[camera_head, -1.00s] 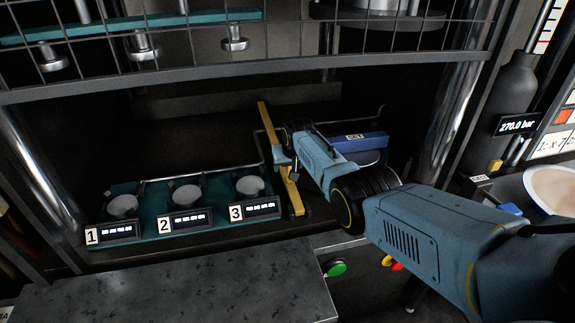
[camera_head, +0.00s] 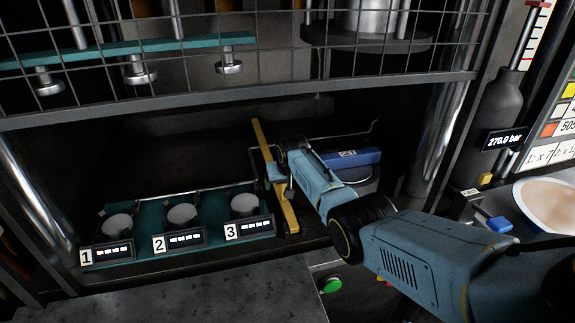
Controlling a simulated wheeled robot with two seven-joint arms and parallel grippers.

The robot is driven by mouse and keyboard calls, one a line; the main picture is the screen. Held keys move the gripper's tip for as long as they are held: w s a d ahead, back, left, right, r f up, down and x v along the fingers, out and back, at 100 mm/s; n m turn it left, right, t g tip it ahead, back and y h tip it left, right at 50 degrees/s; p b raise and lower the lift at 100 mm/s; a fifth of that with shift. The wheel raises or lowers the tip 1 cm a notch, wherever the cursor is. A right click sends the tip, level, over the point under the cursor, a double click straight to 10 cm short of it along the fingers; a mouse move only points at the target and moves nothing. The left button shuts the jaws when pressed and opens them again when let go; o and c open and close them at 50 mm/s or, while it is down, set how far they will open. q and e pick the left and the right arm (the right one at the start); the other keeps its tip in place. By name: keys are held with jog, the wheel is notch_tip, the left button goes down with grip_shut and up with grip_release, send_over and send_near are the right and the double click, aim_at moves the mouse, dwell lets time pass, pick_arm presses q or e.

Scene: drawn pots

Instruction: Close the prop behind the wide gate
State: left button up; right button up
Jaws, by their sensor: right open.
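The wide wire-mesh gate (camera_head: 270,88) is raised across the top of the bay, its lower bar above the opening. Behind and below it, a long yellow bar (camera_head: 256,135), which looks like the prop, leans at a slant beside tray position 3. My right gripper (camera_head: 273,177) is at the middle of the yellow bar and is open. Its fingers are small and dark here, and I cannot tell whether they touch the bar. My right wrist hides part of the space right of the bar. My left gripper is out of view.
A teal tray (camera_head: 140,229) with round cups and displays numbered 1 to 3 lies left of the bar. A blue block (camera_head: 352,159) sits behind my wrist. A green button (camera_head: 331,285) is in front. A dark cylinder reading 270.0 bar (camera_head: 500,105) stands right.

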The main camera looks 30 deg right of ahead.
jog(key=p+v, duration=0.2)
jog(key=v, duration=0.9)
jog(key=shift+s, duration=0.1)
